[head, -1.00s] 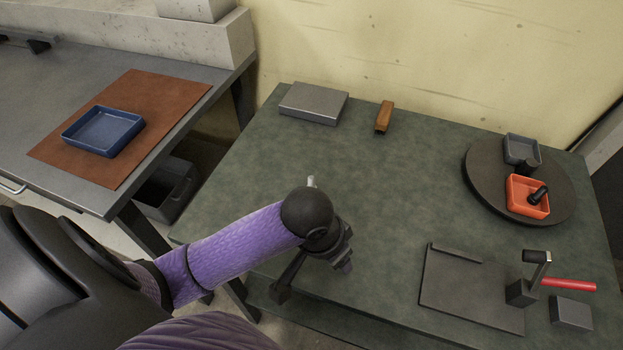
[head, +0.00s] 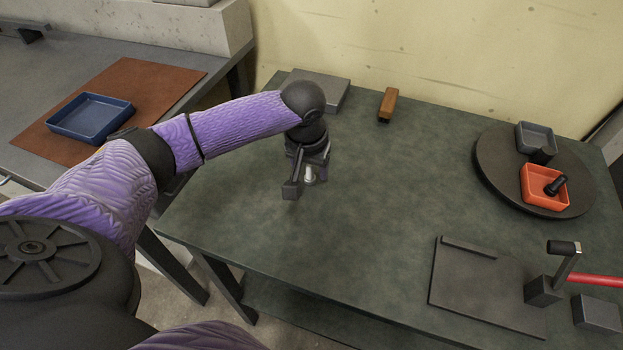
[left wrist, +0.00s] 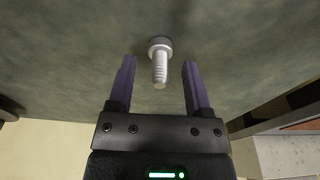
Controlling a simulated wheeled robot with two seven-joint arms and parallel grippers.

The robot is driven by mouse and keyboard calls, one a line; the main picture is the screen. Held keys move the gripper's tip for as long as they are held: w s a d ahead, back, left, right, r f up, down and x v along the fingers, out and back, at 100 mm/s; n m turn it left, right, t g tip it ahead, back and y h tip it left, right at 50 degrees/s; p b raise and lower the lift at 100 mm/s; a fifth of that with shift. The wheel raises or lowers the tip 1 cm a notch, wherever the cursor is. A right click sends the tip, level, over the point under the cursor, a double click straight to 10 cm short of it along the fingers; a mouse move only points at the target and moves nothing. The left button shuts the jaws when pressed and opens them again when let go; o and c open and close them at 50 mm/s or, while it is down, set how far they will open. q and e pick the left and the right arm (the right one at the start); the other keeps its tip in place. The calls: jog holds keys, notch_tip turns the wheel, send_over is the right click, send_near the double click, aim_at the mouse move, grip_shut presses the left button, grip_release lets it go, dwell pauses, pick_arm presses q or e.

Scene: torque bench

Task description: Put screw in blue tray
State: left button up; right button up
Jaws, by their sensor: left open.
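The screw (head: 309,174) is a light metal bolt on the green table top, partly hidden by my left gripper. In the left wrist view the screw (left wrist: 160,66) lies between the two fingers, its head near the fingertips, with gaps on both sides. My left gripper (head: 304,184) points down over the screw; in the left wrist view its jaws (left wrist: 159,61) are open and empty. The blue tray (head: 91,117) is empty and sits on a brown mat (head: 150,82) on the grey bench at left. My right gripper is out of view.
A dark round turntable (head: 495,175) at right carries a grey tray (head: 536,137) and an orange tray (head: 536,190) with a black part. A grey box (head: 325,86) and wooden block (head: 388,104) stand at the back. A gap separates bench and table. The table's middle is clear.

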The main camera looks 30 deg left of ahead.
pick_arm(q)
jog(key=shift+f, duration=0.1)
grip_shut()
dwell(0.3)
